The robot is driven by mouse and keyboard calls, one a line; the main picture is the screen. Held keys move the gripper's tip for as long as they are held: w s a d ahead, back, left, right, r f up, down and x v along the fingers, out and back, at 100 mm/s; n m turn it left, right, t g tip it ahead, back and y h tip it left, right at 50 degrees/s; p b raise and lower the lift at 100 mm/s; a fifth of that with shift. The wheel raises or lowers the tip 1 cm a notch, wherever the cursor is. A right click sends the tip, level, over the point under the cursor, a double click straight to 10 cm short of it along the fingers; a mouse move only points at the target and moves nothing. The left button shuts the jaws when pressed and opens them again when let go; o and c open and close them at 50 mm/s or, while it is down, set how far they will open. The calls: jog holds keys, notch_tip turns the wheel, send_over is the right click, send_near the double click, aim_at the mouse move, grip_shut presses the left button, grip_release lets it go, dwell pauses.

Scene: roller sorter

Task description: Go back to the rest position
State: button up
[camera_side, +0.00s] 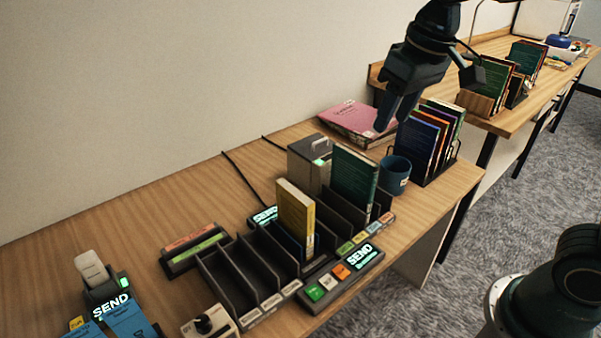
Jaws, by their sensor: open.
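My gripper (393,104) is in the upper middle right of the side view, pointing down with its fingers open and nothing seen between them. It hangs above the back part of the desk, in front of a pink book (352,117) and near a rack of books (424,140). A yellow book (295,213) and a dark green book (353,180) stand upright in a slotted sorter (238,287). The sorter's left slots look empty.
A blue mug (396,176) stands between the green book and the rack. A grey box (308,160) is behind the sorter. A button panel (343,276) lies in front. A second desk (520,112) with more books is at the back right. Bare desk is at left.

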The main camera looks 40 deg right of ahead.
jog(key=s+d+f+t, duration=0.1)
jog(key=s+d, duration=0.1)
jog(key=s, duration=0.5)
jog(key=s+d+f+t, duration=0.1)
jog(key=s+d, duration=0.1)
jog(key=s, duration=0.6)
jog(key=shift+f+t, duration=0.3)
